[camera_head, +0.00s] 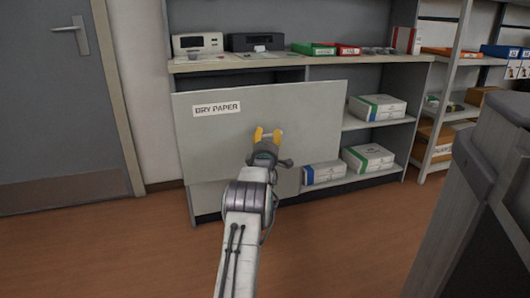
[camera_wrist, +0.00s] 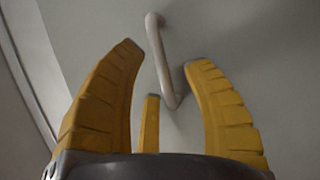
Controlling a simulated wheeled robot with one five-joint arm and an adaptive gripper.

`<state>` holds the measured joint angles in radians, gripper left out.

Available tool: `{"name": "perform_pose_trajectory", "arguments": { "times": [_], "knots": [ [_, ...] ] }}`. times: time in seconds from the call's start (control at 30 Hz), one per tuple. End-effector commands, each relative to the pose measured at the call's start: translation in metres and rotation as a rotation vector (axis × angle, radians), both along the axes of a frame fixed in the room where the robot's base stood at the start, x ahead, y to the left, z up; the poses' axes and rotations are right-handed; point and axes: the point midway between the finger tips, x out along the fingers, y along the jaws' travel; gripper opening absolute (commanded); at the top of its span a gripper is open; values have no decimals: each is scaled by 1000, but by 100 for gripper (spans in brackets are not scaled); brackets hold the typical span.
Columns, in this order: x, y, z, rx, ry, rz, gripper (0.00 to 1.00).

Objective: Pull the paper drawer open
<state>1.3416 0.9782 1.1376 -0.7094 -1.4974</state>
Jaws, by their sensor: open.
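The paper drawer has a wide pale grey front (camera_head: 215,140) with a "DRY PAPER" label (camera_head: 216,108). In the head view its front seems to stand out from the cabinet, above a lower panel. My gripper (camera_head: 268,135) is in front of the drawer, right of the label; its yellow fingers hide the handle there. In the wrist view the pale bar handle (camera_wrist: 161,62) runs between my spread yellow fingers (camera_wrist: 168,60), its lower end among them and its upper end beyond the tips. The fingers are open and not closed on the bar; I cannot tell whether they touch it.
A door (camera_head: 65,110) is at the left. Two devices stand on the counter (camera_head: 300,62) above the drawer. Boxes (camera_head: 368,157) sit on shelves to the right. A large dark grey object (camera_head: 475,200) fills the right foreground. Brown floor (camera_head: 110,250) is clear at the left.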

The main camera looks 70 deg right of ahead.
Motion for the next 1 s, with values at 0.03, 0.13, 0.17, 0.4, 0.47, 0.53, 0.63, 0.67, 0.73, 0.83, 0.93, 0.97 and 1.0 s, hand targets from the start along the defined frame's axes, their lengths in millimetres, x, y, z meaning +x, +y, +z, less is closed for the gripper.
{"name": "perform_pose_trajectory", "arguments": {
  "times": [0.03,0.13,0.17,0.4,0.47,0.53,0.63,0.67,0.73,0.83,0.93,0.97,1.0],
  "knots": [
    [-1,4,-1,2,0,0,45],
    [-3,13,-2,2,0,0,45],
    [-4,16,-3,3,1,0,45],
    [-9,41,-7,3,1,1,45],
    [-10,48,-8,3,1,1,45],
    [-12,56,-10,3,1,1,45],
    [-15,67,-12,4,1,1,45],
    [-15,70,-12,2,0,1,45],
    [-17,77,-13,3,0,2,45],
    [-19,86,-15,2,0,2,45],
    [-20,93,-16,3,0,2,45],
    [-21,95,-17,2,0,2,45],
    [-21,97,-17,1,0,2,45]
  ]
}}
